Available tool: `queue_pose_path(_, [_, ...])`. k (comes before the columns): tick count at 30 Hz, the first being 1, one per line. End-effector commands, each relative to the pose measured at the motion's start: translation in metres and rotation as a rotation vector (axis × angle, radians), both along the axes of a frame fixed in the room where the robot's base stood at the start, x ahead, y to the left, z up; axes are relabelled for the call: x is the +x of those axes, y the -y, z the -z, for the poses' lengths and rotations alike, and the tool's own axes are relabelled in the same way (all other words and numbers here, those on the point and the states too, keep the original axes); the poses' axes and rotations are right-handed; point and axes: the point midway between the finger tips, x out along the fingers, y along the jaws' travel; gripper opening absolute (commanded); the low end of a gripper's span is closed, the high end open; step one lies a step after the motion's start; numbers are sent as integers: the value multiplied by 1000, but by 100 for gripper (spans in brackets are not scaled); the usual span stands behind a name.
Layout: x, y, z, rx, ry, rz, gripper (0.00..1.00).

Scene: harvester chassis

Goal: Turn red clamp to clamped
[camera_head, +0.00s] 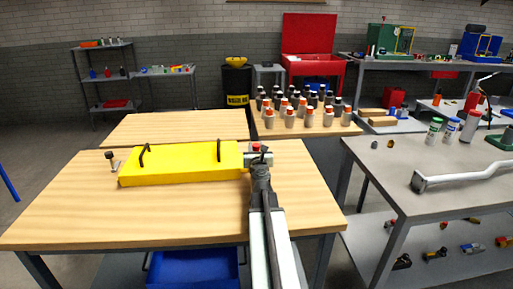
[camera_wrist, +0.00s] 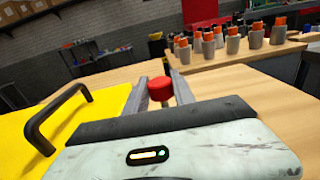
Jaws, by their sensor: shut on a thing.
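The red clamp (camera_head: 256,147) sits at the right end of a yellow block-shaped panel (camera_head: 180,162) on the wooden table. In the wrist view, the clamp's red knob (camera_wrist: 157,84) is between the two fingers of my gripper (camera_wrist: 160,88). My gripper (camera_head: 260,158) is shut on the red clamp. The lower part of the clamp is hidden behind my gripper. The yellow panel has two black handles; one handle (camera_wrist: 55,115) shows in the wrist view. A second, dark clamp-like part (camera_head: 112,160) stands at the panel's left end.
Several grey bottles with orange or black caps (camera_head: 300,108) stand on the table behind. A grey workbench (camera_head: 440,165) with a white-handled bar (camera_head: 465,175) is at the right. A blue bin (camera_head: 192,270) is under the wooden table.

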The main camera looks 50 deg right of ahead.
Motion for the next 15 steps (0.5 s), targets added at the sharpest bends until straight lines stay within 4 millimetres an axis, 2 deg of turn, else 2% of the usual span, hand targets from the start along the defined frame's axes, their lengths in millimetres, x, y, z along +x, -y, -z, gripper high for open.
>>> queue_pose_path(6, [2, -2, 0, 0, 0, 177, 0])
queue_pose_path(15, [2, -1, 1, 0, 0, 349, 0])
